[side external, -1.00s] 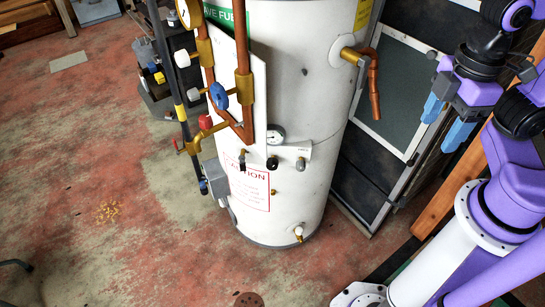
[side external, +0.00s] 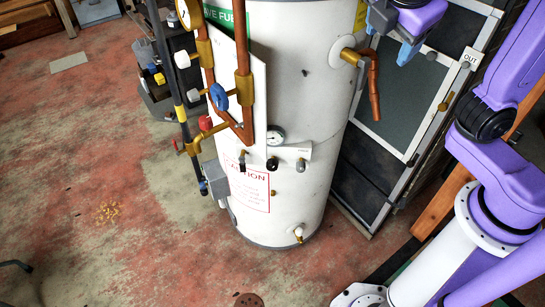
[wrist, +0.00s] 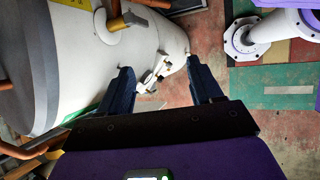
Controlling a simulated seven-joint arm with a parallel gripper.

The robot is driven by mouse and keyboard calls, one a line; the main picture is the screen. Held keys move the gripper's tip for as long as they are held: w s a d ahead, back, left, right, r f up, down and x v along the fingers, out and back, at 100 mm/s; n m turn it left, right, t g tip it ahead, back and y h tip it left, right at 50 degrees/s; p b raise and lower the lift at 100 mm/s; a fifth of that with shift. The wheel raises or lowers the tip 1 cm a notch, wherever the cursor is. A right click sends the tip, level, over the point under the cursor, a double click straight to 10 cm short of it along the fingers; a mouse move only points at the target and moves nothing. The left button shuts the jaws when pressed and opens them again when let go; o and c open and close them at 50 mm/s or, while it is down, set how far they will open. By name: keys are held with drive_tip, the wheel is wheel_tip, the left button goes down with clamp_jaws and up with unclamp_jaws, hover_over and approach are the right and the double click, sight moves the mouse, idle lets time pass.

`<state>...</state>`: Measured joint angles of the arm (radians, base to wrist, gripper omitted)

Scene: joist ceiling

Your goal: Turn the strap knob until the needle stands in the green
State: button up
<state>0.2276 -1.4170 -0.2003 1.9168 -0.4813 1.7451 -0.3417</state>
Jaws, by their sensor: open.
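A small round white gauge (side external: 275,136) sits on the front of the white tank (side external: 305,100). Its needle and any green band are too small to read. A white labelled plate (side external: 297,151) is beside it. Below are a dark knob (side external: 272,163) and another small dark knob (side external: 301,164); I cannot tell which is the strap knob. My gripper (side external: 394,37) is at the upper right, apart from the tank front. In the wrist view my gripper (wrist: 159,66) is open and empty, with small white fittings (wrist: 154,73) visible beyond its fingers.
A copper outlet pipe (side external: 374,85) with a brass fitting sticks out near my gripper. Copper pipes with a blue valve handle (side external: 218,97) and a red one (side external: 205,123) stand left of the gauge. A framed dark panel (side external: 400,120) is behind.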

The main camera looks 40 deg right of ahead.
drive_tip(key=w+a+r+n+t+h, duration=0.1)
drive_tip(key=w+a+n+t+h, duration=0.35)
drive_tip(key=a, duration=0.45)
drive_tip(key=w+a+r+n+t+h, duration=0.1)
drive_tip(key=w+a+n+t+h, duration=0.1)
drive_tip(key=w+a+n+t, duration=0.5)
drive_tip(key=g, duration=0.2)
approach(272, 169)
drive_tip(key=shift+n+t, duration=0.25)
drive_tip(key=shift+n, duration=0.1)
drive_tip(key=x, duration=1.1)
drive_tip(key=shift+d+f, duration=0.15)
drive_tip(key=shift+f, duration=0.05)
drive_tip(key=c, duration=1)
